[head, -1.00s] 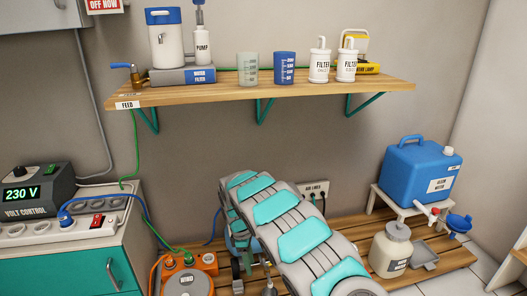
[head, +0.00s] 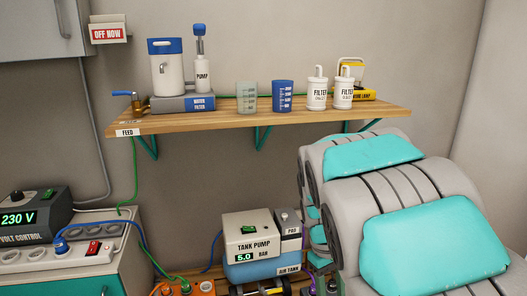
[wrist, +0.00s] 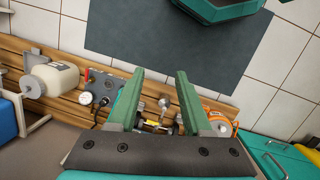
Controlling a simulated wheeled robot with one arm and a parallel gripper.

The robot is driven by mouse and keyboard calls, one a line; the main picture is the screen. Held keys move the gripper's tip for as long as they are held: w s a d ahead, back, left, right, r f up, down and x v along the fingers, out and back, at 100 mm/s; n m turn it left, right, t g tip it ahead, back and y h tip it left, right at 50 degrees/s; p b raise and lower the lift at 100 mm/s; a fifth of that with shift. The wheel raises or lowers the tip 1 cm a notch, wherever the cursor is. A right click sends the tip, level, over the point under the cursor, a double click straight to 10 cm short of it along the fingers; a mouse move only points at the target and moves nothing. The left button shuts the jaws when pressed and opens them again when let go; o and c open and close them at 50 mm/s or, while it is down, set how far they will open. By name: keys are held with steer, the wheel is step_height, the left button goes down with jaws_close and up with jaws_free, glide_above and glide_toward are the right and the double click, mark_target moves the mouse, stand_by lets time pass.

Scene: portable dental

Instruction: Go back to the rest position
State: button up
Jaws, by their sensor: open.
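My gripper (wrist: 158,105) shows in the wrist view with its two green fingers apart and nothing between them. Past the fingers, the wrist view shows the wooden floor slats, a panel with gauges (wrist: 103,87) and the tiled floor below. In the head view, my own grey and teal arm fills the lower right, large and close. My gripper is outside the head view.
A wooden shelf (head: 220,116) holds a blue cup (head: 282,97), a grey cup (head: 247,96), two filter bottles (head: 317,92) and a pump bottle (head: 200,72). The tank pump (head: 252,240) stands below.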

steer(key=s+r+m+y, duration=0.1)
steer(key=s+m, duration=0.4)
steer(key=s, duration=1.8)
steer(key=shift+s+r+y, duration=0.25)
steer(key=shift+r+y, duration=0.05)
steer(key=shift+y, duration=0.1)
